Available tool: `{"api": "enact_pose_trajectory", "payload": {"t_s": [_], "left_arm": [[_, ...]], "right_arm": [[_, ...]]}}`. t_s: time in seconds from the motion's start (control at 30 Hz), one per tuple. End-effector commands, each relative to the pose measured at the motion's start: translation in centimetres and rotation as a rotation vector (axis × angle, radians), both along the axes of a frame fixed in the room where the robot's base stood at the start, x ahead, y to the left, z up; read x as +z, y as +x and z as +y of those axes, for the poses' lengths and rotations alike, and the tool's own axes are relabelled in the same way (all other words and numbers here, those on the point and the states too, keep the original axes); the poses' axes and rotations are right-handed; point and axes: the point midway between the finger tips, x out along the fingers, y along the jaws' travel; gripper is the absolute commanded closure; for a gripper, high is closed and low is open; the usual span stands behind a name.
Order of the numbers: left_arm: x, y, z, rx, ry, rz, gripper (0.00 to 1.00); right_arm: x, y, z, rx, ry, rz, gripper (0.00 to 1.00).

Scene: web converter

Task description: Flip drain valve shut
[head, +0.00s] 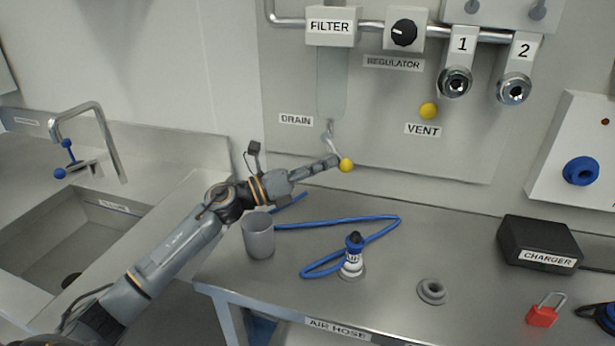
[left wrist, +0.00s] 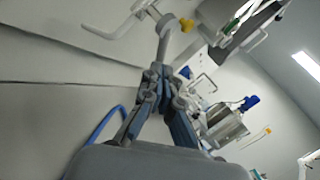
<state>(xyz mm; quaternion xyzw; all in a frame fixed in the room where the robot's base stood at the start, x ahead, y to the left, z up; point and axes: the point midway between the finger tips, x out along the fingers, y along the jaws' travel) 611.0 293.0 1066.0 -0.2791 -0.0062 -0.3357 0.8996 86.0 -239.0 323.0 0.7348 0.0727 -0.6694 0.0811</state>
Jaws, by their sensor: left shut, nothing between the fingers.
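The drain valve (head: 328,132) sits below the filter, beside the DRAIN label (head: 296,120). Its pale lever slopes down and right toward a yellow knob (head: 345,165). My left gripper (head: 334,161) is shut and empty, its tips close to the knob on its left side; I cannot tell in the head view whether they touch. In the left wrist view, the closed fingertips (left wrist: 160,72) point at the lever (left wrist: 164,42), and the yellow knob (left wrist: 187,25) lies just beyond them. My right gripper is not in view.
A grey cup (head: 258,236) stands under my left forearm, near a blue air hose (head: 385,220) on the bench. The filter block (head: 331,27), regulator (head: 404,32) and yellow vent knob (head: 428,110) are on the panel. A sink (head: 75,235) is at left.

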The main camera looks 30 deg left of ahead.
Motion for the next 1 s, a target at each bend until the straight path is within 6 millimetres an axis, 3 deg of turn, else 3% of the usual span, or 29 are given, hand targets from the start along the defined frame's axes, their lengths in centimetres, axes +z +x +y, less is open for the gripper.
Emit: {"api": "enact_pose_trajectory", "payload": {"t_s": [0.13, 0.6, 1.0], "left_arm": [[-0.1, 0.1, -0.8, -0.005, 0.014, 0.003, 1.00], [1.1, 0.5, -2.3, -0.004, 0.016, 0.004, 1.00], [1.1, 0.3, -2.2, -0.003, 0.014, 0.005, 1.00]], "right_arm": [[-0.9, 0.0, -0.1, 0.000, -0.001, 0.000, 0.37], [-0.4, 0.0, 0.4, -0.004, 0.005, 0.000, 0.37], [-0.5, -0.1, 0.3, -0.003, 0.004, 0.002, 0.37]]}}
